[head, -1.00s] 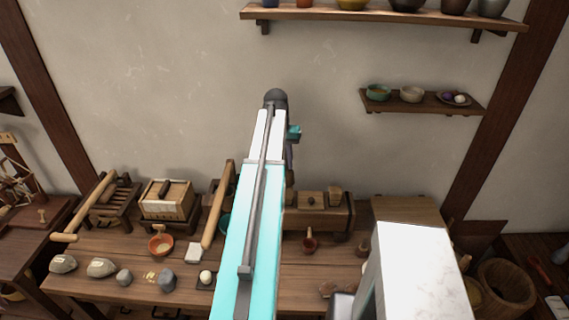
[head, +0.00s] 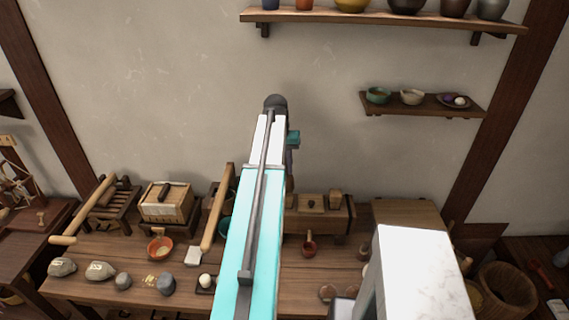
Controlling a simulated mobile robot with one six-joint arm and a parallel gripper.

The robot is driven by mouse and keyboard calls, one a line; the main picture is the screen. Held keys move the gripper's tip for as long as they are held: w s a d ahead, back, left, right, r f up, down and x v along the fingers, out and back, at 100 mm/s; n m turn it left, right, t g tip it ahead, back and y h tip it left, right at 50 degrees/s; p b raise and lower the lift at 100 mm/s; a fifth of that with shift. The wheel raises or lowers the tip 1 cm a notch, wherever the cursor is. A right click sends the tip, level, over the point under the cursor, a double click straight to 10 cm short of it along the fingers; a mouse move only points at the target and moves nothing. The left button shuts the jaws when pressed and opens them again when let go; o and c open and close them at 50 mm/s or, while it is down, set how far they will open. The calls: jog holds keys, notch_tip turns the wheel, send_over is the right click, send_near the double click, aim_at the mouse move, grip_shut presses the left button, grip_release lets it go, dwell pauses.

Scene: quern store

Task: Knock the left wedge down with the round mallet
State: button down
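A long wooden block (head: 318,224) with upright pieces on top stands at the back of the bench, right of my arm. A small wooden peg or wedge (head: 335,199) stands at its right end. Its left end is partly covered by my arm, and the left wedge cannot be made out clearly there. A small reddish-brown thing with a round lower end and an upright handle (head: 309,247) is in front of the block; I cannot tell if it is the round mallet or a dipper. My teal and white arm rises through the middle. My gripper is not in view.
The bench (head: 110,287) holds stones, an orange bowl (head: 160,248), a wooden box (head: 166,201) and a long wooden roller (head: 217,212). A basket (head: 506,290) stands at the right. Two wall shelves hold pots and bowls. My white body part covers the bench's right side.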

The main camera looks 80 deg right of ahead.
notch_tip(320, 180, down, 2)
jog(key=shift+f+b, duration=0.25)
jog(key=shift+b, duration=0.1)
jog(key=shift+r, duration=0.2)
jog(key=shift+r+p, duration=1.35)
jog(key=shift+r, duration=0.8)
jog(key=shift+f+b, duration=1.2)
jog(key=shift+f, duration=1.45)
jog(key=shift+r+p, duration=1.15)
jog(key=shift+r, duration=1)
